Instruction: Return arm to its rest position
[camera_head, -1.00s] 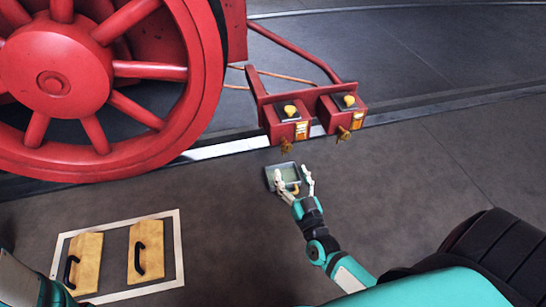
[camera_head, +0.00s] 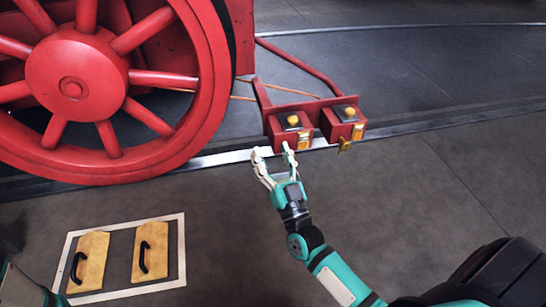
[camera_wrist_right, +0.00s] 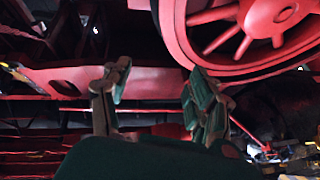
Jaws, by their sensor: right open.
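My right gripper (camera_head: 273,150) is open, with its pale fingers spread, just below the left of two red boxes in the head view. I see nothing between the fingers. The right wrist view also shows its two fingers (camera_wrist_right: 158,95) apart, with red machine parts behind them. My right arm reaches up from the bottom right of the head view. Part of my left arm shows at the bottom left corner, but its gripper is out of view.
A large red spoked wheel (camera_head: 72,75) stands at the left. The left red box (camera_head: 291,133) and right red box (camera_head: 342,122) have yellow knobs on top; a brass tap (camera_head: 344,145) hangs under the right one. Two wooden boards with black handles lie inside a white floor frame (camera_head: 181,250).

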